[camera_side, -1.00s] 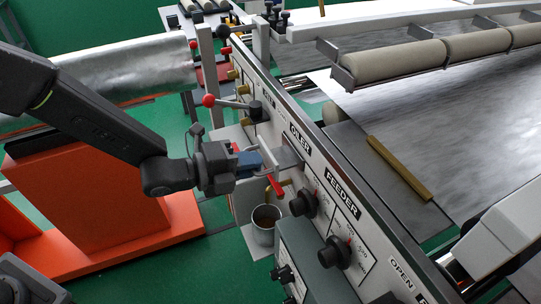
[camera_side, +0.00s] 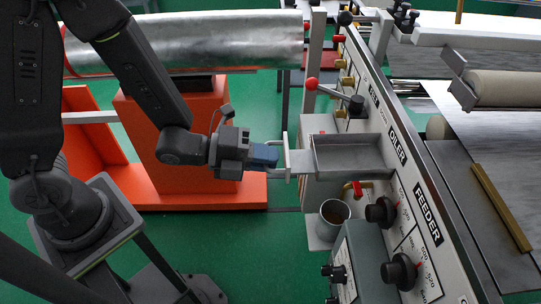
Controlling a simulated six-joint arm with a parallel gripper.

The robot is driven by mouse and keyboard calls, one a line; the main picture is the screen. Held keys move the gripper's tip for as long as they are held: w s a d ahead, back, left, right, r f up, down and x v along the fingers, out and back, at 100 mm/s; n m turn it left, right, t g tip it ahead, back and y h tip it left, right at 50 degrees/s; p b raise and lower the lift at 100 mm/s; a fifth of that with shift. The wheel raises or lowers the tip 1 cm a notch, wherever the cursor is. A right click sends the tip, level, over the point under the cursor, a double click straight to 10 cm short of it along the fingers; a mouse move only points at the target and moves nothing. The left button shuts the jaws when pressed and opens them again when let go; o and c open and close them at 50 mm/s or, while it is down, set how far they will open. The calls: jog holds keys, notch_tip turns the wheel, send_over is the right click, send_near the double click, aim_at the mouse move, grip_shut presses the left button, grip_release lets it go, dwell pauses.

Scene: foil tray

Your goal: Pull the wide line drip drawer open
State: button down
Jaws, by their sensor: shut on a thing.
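The wide line drip drawer (camera_side: 343,157) is a shallow grey metal tray. It sticks out to the left from the machine's front panel beside the OILER label, its inside showing empty. Its pale bracket handle (camera_side: 286,152) is at the left end. My gripper (camera_side: 277,157) comes in from the left and is shut on this handle. The fingertips are small and partly hidden at the handle.
A metal cup (camera_side: 333,221) with brown liquid stands just below the drawer, near a red-handled tap (camera_side: 353,189). Black knobs (camera_side: 381,211) line the panel. A red-knobbed lever (camera_side: 311,84) is above.

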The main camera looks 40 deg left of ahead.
jog(key=c, duration=1.2)
grip_release()
jog(key=shift+r, duration=0.55)
jog(key=o, duration=0.4)
notch_tip(320, 180, up, 4)
jog(key=shift+w+f, duration=0.1)
jog(key=shift+f, duration=0.05)
jog(key=o, duration=0.4)
jog(key=shift+w+a+r, duration=0.1)
jog(key=shift+a+r, duration=0.15)
jog(key=shift+a, duration=0.25)
jog(key=shift+a+r, duration=0.25)
jog(key=shift+a, duration=0.25)
jog(key=shift+o, duration=0.2)
jog(key=a+r, duration=0.4)
jog(key=a, duration=0.3)
jog(key=shift+a+r, duration=0.15)
jog(key=shift+a, duration=0.05)
jog(key=shift+a+r, duration=0.3)
jog(key=shift+a, duration=0.2)
jog(key=c, duration=0.7)
jog(key=shift+a+r, duration=0.2)
jog(key=shift+a, duration=0.45)
jog(key=shift+c, duration=0.8)
